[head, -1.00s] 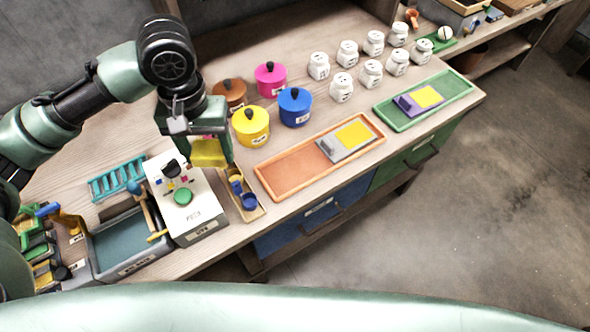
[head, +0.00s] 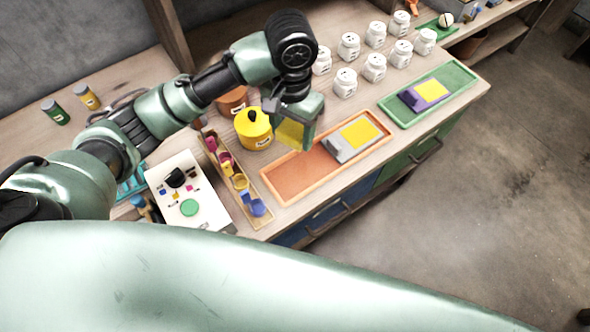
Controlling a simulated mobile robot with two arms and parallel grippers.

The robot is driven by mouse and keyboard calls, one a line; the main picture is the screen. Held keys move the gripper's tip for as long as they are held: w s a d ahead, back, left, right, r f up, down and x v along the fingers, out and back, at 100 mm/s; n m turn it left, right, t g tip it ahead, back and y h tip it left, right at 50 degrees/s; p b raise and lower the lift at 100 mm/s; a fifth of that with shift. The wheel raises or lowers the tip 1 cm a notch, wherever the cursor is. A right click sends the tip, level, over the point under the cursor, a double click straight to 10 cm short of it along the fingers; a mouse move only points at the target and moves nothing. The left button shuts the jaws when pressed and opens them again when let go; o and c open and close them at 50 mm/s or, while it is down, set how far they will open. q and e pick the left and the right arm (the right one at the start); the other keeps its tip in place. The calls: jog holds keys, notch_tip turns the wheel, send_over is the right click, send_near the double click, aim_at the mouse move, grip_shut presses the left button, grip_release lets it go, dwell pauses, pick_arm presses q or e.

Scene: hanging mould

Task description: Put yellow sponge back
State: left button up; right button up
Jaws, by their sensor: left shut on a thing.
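My left gripper (head: 296,130) is shut on the yellow sponge (head: 289,133), a flat yellow block. It holds the sponge in the air, in line with the left end of the orange tray (head: 296,178) and just right of the yellow pot (head: 252,133). I cannot tell its exact height. Inside the orange tray, at its right half, lies a grey block with a yellow top (head: 360,133). The left half of that tray looks bare. My right gripper is not in view.
A narrow wooden tray (head: 262,222) with coloured scoops stands left of the orange tray, beside a white box (head: 190,208). Several white jars (head: 374,67) stand behind. A green tray (head: 457,76) holds a purple-and-yellow block. My arm covers other pots.

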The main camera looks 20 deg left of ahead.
pick_arm(q)
jog(key=p, duration=0.1)
send_over(292, 177)
notch_tip(292, 177, down, 13)
jog(key=shift+r, duration=0.1)
jog(key=shift+f+p, duration=0.3)
jog(key=shift+f, duration=2)
jog(key=shift+f, duration=0.1)
jog(key=o, duration=1)
jog(key=shift+o, duration=0.2)
jog(key=shift+r, duration=0.45)
notch_tip(292, 177, up, 11)
jog(key=b, duration=0.1)
jog(key=shift+r, duration=0.2)
